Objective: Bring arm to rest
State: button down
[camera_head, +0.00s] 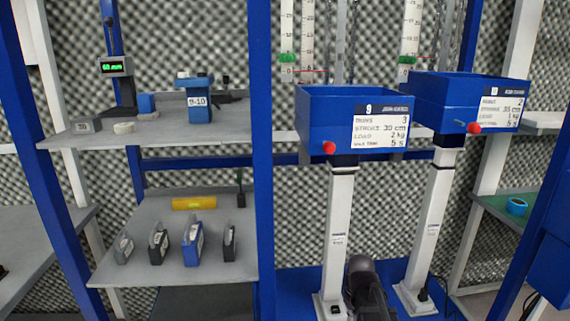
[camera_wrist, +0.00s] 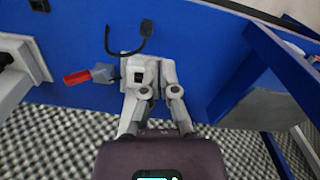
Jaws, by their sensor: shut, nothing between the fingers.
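My gripper (camera_wrist: 156,72) points away from the camera in the wrist view. Its grey fingers are shut with nothing held between them, in front of a blue surface. In the head view a dark part of my arm shows low in the picture, just right of the left white column (camera_head: 338,235). The fingers cannot be made out there.
Two blue boxes (camera_head: 318,111) (camera_head: 425,101) with labels and red knobs top white columns. Left are a shelf (camera_head: 170,131) with instruments and a lower shelf (camera_head: 150,268) with several small blocks and a yellow bar (camera_head: 194,203). A red-ended part (camera_wrist: 77,77) lies left of my gripper.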

jog(key=s+a+m, duration=0.3)
jog(key=s+m, duration=0.1)
jog(key=s, duration=0.3)
notch_tip(320, 180, up, 24)
jog(key=p, duration=2.4)
jog(key=shift+w+d+r, duration=0.2)
jog(key=shift+w+d, duration=0.1)
jog(key=shift+w, duration=0.1)
